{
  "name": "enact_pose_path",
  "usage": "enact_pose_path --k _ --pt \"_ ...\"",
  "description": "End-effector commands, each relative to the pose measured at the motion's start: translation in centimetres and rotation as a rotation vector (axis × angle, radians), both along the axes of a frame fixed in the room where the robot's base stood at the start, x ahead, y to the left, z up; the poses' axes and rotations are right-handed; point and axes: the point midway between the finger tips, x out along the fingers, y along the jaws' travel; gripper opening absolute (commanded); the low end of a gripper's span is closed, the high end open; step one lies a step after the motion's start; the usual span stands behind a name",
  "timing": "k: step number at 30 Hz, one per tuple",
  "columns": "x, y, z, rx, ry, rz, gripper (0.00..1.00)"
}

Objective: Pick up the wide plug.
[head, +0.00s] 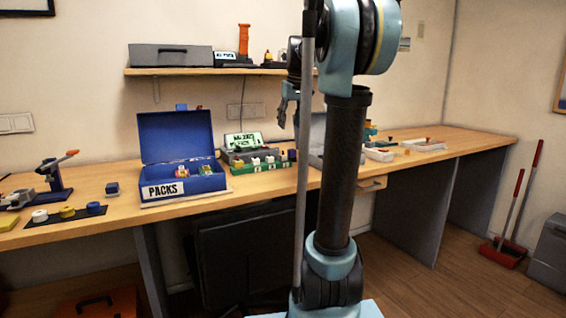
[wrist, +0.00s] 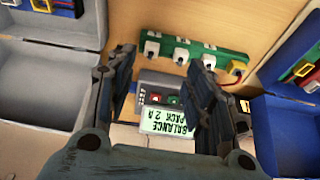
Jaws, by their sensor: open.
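A green strip (wrist: 222,57) with several white plugs in a row shows in the wrist view, beyond my fingertips. The plugs include a left one (wrist: 152,48), a middle one (wrist: 181,57) and a right one (wrist: 209,61); I cannot tell which is the wide plug. In the head view the green strip (head: 262,167) sits at the front of the bench, white plugs above it. My gripper (wrist: 160,62) is open and empty, its fingers spread apart above the strip and charger. In the head view my gripper (head: 283,108) hangs above the bench, partly hidden by my arm.
A grey charger with a lit screen (wrist: 168,120) lies beside the strip, between my fingers in the wrist view. An open blue PACKS case (head: 176,138) stands left of the strip in the head view. A grey open case (wrist: 38,85) is opposite. A shelf (head: 190,71) hangs behind.

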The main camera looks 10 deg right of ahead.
Motion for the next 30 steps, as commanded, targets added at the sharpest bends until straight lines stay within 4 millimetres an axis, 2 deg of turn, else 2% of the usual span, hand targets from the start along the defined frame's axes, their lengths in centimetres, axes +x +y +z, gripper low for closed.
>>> enact_pose_path --k 1,3,6,9,24,30 --pt "1.1 -0.1 0.5 0.0 -0.002 0.005 0.48" --pt "2.1 -0.2 1.1 0.0 -0.004 0.014 0.48" --pt "3.0 -0.3 1.4 0.001 -0.006 0.021 0.48" --pt "3.5 -0.3 1.0 0.002 -0.007 0.024 0.48" --pt "5.6 0.5 -7.2 0.001 -0.007 0.024 0.48" --pt "6.2 0.7 -9.6 0.001 -0.007 0.023 0.48"
